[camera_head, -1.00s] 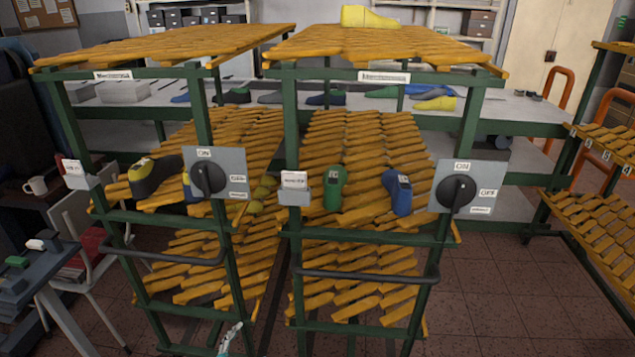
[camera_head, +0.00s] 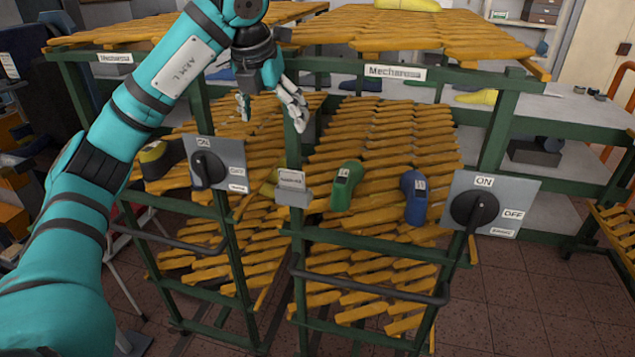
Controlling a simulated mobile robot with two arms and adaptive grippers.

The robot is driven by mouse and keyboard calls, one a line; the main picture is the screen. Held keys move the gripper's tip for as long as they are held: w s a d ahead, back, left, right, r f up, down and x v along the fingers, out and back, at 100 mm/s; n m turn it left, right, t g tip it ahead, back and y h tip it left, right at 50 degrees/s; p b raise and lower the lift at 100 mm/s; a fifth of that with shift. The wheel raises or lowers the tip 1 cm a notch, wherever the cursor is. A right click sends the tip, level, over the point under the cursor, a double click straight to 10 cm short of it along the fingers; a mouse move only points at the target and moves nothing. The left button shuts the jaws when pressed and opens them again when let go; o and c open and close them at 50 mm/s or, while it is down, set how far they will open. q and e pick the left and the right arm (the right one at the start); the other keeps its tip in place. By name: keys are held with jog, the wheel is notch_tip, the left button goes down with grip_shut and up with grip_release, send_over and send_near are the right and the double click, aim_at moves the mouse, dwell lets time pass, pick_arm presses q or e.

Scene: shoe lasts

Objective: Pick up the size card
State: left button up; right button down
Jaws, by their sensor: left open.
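A small white size card (camera_head: 291,177) with dark print stands in a grey holder (camera_head: 293,195) on the green front post of the middle rack. My left gripper (camera_head: 271,111) is open and empty, its fingers pointing down, above the card in the picture and apart from it. How far in front of or behind the card the fingers are, I cannot tell. My right gripper is out of the view.
A green last (camera_head: 346,184) and a blue last (camera_head: 415,198) lie on the slatted shelf (camera_head: 385,140) right of the card. Switch boxes with black knobs flank it, left (camera_head: 216,164) and right (camera_head: 488,204). A dark rail (camera_head: 370,287) crosses lower down.

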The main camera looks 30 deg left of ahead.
pick_arm(q)
jog(key=p, duration=0.3)
send_over(291, 171)
jog(key=s, duration=0.3)
notch_tip(291, 171, down, 10)
jog(key=shift+w+f+p, duration=0.3)
jog(key=shift+w+f, duration=0.2)
jog(key=shift+f, duration=0.2)
jog(key=p+x, duration=0.2)
jog(key=x, duration=0.2)
jog(key=shift+w+d+f, duration=0.15)
jog(key=shift+d+f, duration=0.05)
jog(key=shift+f, duration=0.2)
jog(key=c, duration=1.1)
jog(key=shift+c, duration=0.6)
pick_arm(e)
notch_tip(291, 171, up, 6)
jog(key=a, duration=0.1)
pick_arm(q)
jog(key=shift+r, duration=0.1)
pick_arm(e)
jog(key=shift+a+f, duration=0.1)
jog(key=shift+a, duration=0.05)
